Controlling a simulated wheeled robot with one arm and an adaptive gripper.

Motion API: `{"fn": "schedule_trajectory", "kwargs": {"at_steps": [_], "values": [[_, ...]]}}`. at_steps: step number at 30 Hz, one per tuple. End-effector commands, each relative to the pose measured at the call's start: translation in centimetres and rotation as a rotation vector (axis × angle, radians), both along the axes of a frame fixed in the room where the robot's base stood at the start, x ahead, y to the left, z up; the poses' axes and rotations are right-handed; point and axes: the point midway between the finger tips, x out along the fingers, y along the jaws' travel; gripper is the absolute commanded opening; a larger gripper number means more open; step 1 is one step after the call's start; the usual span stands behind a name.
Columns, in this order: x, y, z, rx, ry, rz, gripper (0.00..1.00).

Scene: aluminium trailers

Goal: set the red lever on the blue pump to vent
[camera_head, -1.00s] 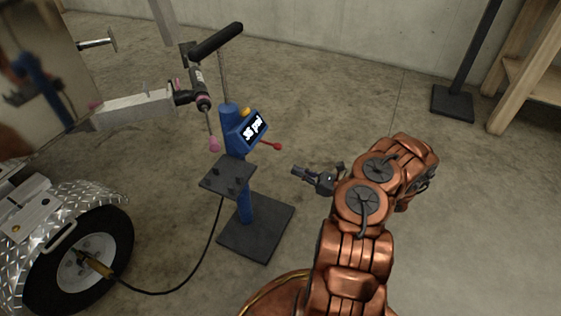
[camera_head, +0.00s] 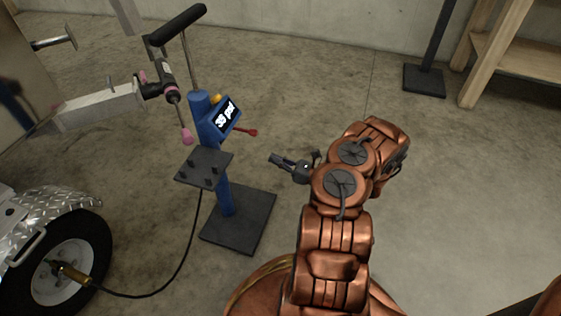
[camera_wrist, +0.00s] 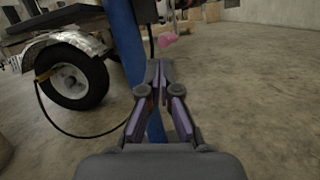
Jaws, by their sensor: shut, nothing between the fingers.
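The blue pump (camera_head: 208,120) stands upright on a dark square base plate (camera_head: 240,222), with a display that reads "35 psi". Its red lever (camera_head: 246,132) sticks out to the right from beside the display, ending in a red knob. My gripper (camera_head: 276,159) is shut and empty, to the right of the pump and a little below the lever's knob in the head view, apart from it. In the wrist view my closed fingers (camera_wrist: 160,72) point towards the blue post (camera_wrist: 130,60); the red lever does not show there.
A black hose (camera_head: 180,270) runs from the pump to a brass-coloured fitting at the trailer wheel (camera_head: 62,265). A dark shelf (camera_head: 190,181) juts from the post. The trailer's coupler arm (camera_head: 100,104) reaches in from the left.

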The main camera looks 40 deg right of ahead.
Motion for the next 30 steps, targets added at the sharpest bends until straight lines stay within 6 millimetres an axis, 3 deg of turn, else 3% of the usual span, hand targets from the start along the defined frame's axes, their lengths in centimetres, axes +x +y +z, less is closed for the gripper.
{"fn": "schedule_trajectory", "kwargs": {"at_steps": [11,21,30], "values": [[5.6,3.2,1.5,-0.003,-0.004,0.004,0.0],[5.6,2.5,4.3,-0.003,-0.003,0.001,0.0],[5.7,2.4,5.4,-0.002,-0.001,0.0,0.0]]}}
